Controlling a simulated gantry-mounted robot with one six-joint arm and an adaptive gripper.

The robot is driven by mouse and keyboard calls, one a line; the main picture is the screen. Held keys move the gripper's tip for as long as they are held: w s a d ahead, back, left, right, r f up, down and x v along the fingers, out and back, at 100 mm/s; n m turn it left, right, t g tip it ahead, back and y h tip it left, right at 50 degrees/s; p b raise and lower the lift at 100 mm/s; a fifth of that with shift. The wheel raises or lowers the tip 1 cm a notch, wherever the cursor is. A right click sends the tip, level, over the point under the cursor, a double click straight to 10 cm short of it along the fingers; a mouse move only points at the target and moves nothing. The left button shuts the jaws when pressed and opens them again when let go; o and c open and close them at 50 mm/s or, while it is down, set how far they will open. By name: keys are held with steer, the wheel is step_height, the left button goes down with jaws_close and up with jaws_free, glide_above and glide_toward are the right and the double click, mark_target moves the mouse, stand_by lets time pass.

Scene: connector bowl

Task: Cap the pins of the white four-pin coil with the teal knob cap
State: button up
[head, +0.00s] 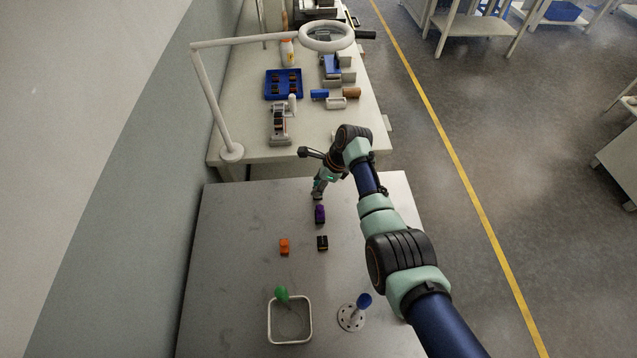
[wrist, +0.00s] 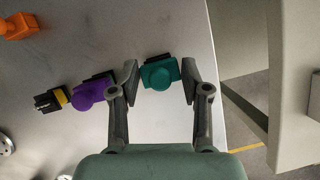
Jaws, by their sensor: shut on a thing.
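The teal knob cap (wrist: 160,76) is between the fingers of my gripper (wrist: 159,72) in the wrist view, with a dark part showing behind it. My gripper is shut on it. In the head view my gripper (head: 318,191) is low over the far part of the grey metal table, just beyond the purple knob piece (head: 320,214). Whether the cap touches the table is unclear. I cannot pick out the white four-pin coil with certainty in either view.
The purple piece (wrist: 90,94) is close left of my gripper. A black piece (head: 322,242) and an orange piece (head: 284,247) lie nearer. Behind is another workbench (head: 240,118).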

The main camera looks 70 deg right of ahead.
steer(key=o, duration=0.8)
steer(key=shift+o, duration=0.2)
steer(key=v, duration=1.2)
steer(key=shift+s, duration=0.1)
